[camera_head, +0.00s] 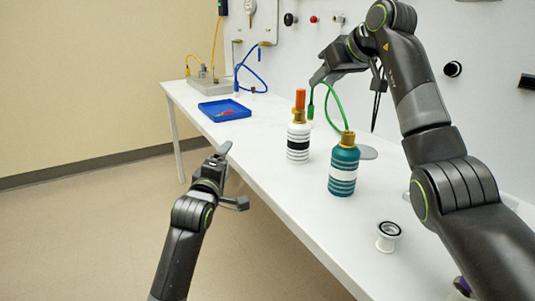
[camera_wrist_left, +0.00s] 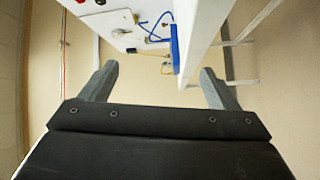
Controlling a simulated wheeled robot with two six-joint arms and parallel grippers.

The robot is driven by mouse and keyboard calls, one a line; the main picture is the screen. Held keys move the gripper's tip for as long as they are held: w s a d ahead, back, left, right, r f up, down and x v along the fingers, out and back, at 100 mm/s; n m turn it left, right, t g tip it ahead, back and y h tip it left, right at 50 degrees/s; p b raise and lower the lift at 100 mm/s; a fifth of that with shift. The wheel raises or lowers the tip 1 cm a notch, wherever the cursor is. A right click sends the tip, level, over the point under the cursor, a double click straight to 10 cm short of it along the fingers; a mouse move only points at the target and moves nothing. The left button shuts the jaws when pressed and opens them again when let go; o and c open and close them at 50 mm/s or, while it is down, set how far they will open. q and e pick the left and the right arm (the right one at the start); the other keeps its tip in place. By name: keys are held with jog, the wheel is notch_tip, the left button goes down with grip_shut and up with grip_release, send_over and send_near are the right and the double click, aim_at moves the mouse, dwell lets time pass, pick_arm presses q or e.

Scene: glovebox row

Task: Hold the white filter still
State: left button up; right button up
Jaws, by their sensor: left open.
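A white bottle-shaped filter (camera_head: 298,143) with black bands, a brass neck and an orange top stands upright on the white bench. A teal banded bottle (camera_head: 343,172) with a brass top stands to its right, a green hose (camera_head: 337,103) arching behind it. My left gripper (camera_head: 232,176) is open and empty, off the bench's front edge, lower left of the white filter and apart from it. Its spread fingers show in the left wrist view (camera_wrist_left: 160,85) with nothing between them. My right gripper (camera_head: 347,84) is above and behind the bottles, its fingers seemingly spread, close to the hose.
A small white cup-like piece (camera_head: 388,237) stands on the bench at the front right. A blue tray (camera_head: 224,110) and a grey box (camera_head: 209,84) with cables are at the far end. The bench (camera_head: 262,147) is clear left of the white filter.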

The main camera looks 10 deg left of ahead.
aim_at(301, 130)
pick_arm(q)
jog(key=d+r+n+h, duration=0.1)
jog(key=d+n+h, duration=0.1)
jog(key=d+n, duration=0.1)
jog(key=s+d+r+n+g+h, duration=0.1)
jog(key=d+r+n+h, duration=0.1)
jog(key=d+n, duration=0.2)
jog(key=s+d+r+n+g+h, duration=0.1)
jog(key=d+r+n+h, duration=0.1)
jog(key=n, duration=0.5)
jog(key=shift+d, duration=0.7)
jog(key=shift+s+d+r+n+g+h, duration=0.15)
jog(key=shift+d+n+h, duration=0.15)
jog(key=shift+n, duration=0.15)
jog(key=shift+s+d+r+n+g+h, duration=0.1)
jog(key=shift+d+n+g+h, duration=0.15)
jog(key=shift+n, duration=0.2)
jog(key=shift+x, duration=8.65)
jog(key=shift+w, duration=0.1)
jog(key=c, duration=1.2)
